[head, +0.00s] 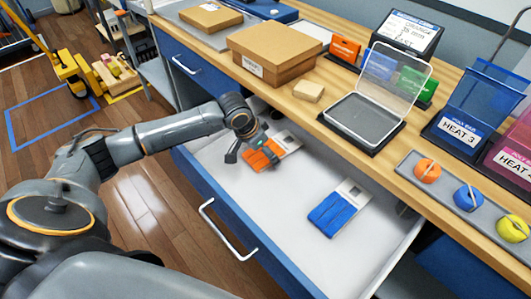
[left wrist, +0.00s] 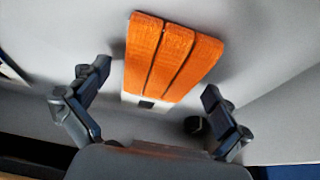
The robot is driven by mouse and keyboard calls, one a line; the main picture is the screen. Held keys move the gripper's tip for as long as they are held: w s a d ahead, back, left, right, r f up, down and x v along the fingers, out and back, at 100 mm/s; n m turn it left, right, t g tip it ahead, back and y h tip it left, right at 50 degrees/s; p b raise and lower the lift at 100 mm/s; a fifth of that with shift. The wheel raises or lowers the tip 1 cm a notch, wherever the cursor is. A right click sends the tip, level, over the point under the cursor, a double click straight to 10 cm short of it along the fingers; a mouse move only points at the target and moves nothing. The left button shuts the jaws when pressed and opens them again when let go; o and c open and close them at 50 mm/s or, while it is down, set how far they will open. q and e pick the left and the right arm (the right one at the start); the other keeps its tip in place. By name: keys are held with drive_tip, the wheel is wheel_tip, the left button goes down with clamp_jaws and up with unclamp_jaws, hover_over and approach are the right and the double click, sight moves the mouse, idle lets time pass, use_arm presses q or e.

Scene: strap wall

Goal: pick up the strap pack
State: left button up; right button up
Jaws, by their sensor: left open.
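An orange strap pack (head: 262,156) with a white card lies flat in the open drawer, towards its left end. In the left wrist view the orange strap pack (left wrist: 172,55) shows three orange bands beyond the fingers. My left gripper (head: 249,148) is over this pack in the head view and hides part of it. Its two fingers (left wrist: 155,80) are spread wide, with nothing held between them. A blue strap pack (head: 336,209) with a white card lies in the same drawer, further right. My right gripper is in neither view.
The open drawer (head: 290,195) has white walls and a front handle (head: 225,230). Above it, the wooden counter (head: 310,105) holds a cardboard box (head: 275,52), a clear lidded case (head: 365,115), coloured bins and a tray (head: 445,185) of rolled straps. The drawer floor between the packs is clear.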

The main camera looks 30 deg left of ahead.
use_arm(q)
drive_tip(key=c, duration=1.1)
